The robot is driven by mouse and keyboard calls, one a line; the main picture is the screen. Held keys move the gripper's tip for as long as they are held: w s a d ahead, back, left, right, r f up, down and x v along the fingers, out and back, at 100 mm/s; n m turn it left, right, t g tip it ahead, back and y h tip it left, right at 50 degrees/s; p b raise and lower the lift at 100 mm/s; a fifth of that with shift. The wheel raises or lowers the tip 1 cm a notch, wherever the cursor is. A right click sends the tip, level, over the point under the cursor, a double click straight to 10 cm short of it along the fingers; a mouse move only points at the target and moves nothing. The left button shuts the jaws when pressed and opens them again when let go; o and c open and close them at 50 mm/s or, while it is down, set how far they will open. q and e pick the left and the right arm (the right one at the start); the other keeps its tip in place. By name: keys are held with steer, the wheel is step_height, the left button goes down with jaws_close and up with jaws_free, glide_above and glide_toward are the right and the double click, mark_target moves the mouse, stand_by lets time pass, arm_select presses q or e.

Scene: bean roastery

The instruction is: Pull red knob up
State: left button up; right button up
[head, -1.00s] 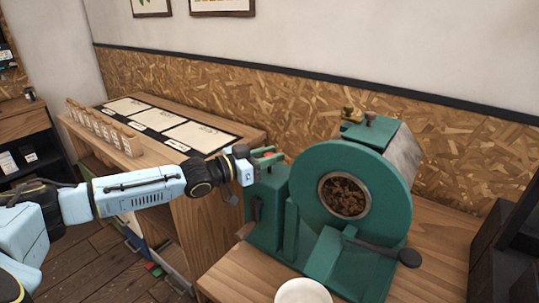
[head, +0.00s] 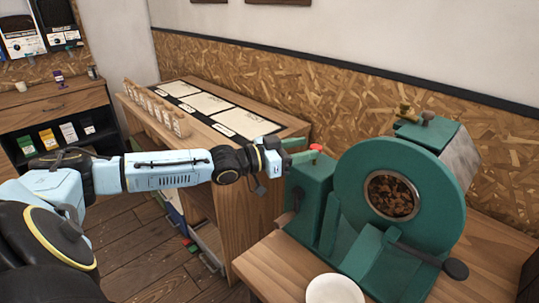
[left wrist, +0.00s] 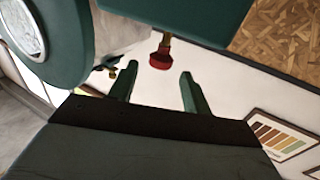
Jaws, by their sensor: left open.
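The red knob (head: 316,148) stands on top of the green box-shaped housing (head: 310,178) at the left of the roaster. It also shows in the left wrist view (left wrist: 160,54), on a short stem against the housing. My left gripper (head: 301,156) is open at about the knob's height, just left of it in the head view. In the left wrist view its two green fingers (left wrist: 158,86) are spread apart. The knob appears just beyond the tips, lined up with the gap, with nothing between the fingers. My right gripper is not in view.
The green roaster drum (head: 430,220) with beans behind a round window stands right of the housing. A black-ended handle (head: 455,269) sticks out at its front. A wooden counter (head: 175,105) with cards lies behind my left arm.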

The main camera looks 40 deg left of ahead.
arm_select(q)
steer(key=p+v, duration=0.3)
steer(key=v, duration=0.6)
steer(key=shift+s, duration=0.1)
stand_by(0.8)
